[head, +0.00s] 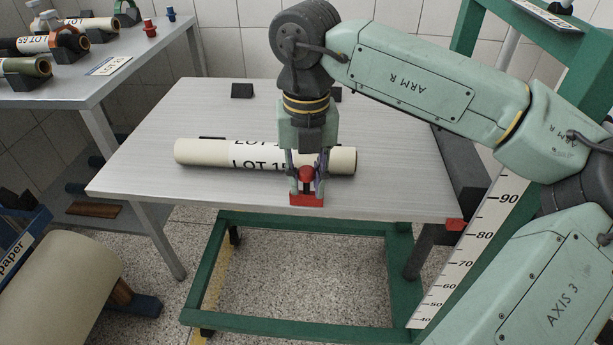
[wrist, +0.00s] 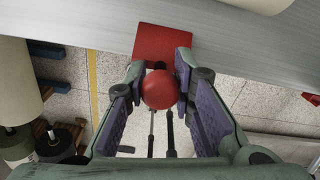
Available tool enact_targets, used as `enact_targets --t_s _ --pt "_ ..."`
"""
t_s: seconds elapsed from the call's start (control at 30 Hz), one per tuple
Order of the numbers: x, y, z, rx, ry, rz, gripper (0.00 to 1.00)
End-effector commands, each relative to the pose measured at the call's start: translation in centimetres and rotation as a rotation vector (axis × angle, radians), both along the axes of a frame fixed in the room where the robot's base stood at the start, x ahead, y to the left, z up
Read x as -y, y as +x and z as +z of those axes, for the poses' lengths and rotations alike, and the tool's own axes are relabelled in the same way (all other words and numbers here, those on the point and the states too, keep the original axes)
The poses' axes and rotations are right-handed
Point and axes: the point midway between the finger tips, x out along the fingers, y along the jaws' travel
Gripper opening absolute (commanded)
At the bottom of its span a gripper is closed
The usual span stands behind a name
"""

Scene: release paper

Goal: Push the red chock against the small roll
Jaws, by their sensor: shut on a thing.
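The red chock (head: 306,199) is at the front edge of the grey table, in front of the small roll. It has a red ball knob on top, and its red base also shows in the wrist view (wrist: 160,42). My gripper (head: 306,178) points down and is shut on the knob (wrist: 160,89), with one finger on each side. The small roll (head: 215,153) is cream, marked LOT, and lies across the table behind the chock. My gripper hides part of it. In the wrist view only a piece of the roll (wrist: 262,4) shows at the top.
A red block (head: 454,225) sits at the front right corner. A side table (head: 95,85) with rolls stands at left, and a large paper roll (head: 60,270) below it.

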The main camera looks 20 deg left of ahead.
Motion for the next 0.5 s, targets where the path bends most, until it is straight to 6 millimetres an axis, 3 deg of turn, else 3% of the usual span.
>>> enact_targets --t_s 0.2,0.37,0.5 --pt "0.0 0.0 0.0 0.000 -0.001 0.000 0.00" --pt "-0.2 0.5 -0.1 0.000 -0.001 -0.001 0.00" --pt "-0.7 2.3 -0.1 0.001 0.000 -0.002 0.00"
